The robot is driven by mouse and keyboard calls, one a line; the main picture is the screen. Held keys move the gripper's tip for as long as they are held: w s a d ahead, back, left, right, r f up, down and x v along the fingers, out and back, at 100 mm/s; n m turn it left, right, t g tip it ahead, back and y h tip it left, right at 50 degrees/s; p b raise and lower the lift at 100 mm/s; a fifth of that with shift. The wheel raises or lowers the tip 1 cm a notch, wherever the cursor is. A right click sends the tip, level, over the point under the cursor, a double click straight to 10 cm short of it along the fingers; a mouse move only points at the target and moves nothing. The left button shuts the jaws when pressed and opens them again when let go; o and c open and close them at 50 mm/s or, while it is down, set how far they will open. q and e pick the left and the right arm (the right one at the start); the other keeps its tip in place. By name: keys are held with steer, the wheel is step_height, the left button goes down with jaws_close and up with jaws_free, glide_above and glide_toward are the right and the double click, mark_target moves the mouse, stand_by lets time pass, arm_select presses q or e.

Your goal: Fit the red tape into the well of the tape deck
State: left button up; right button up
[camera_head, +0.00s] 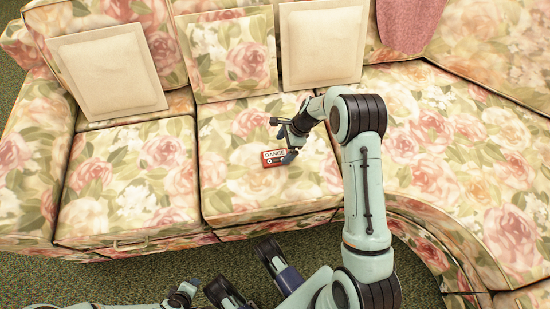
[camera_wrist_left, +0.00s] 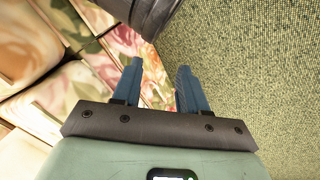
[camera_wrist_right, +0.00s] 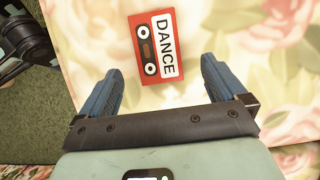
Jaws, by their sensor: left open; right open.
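The red tape (camera_head: 275,158), a cassette with a white label reading DANCE, lies flat on the middle sofa cushion. My right gripper (camera_head: 285,147) is open right beside it, low over the cushion. In the right wrist view the tape (camera_wrist_right: 156,48) lies ahead of the open, empty right gripper (camera_wrist_right: 161,66), roughly between the lines of its fingers. My left gripper (camera_wrist_left: 160,68) is open and empty in the left wrist view, with a dark cylindrical part close ahead of it. I cannot make out a tape deck in any view.
The floral sofa (camera_head: 150,180) fills most of the head view. Two cream pillows (camera_head: 107,68) (camera_head: 322,45) lean on its back, with a floral pillow (camera_head: 229,55) between them. A pink cloth (camera_head: 408,22) hangs over the backrest. Green carpet (camera_head: 150,270) lies in front. The cushion left of the tape is clear.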

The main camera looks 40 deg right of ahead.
mark_target(277, 157)
steer(key=shift+a+f, duration=0.1)
steer(key=shift+f, duration=0.15)
steer(key=b+x, duration=0.1)
steer(key=x, duration=0.2)
steer(key=shift+a+f, duration=0.3)
steer(key=shift+w+a+f+b, duration=0.15)
steer(key=shift+f+b, duration=0.2)
steer(key=shift+f, duration=0.05)
arm_select(q)
steer(key=s+f, duration=0.1)
steer(key=f, duration=0.2)
steer(key=shift+s+a+g, duration=0.4)
steer(key=shift+r, duration=0.1)
arm_select(e)
steer(key=shift+c, duration=0.3)
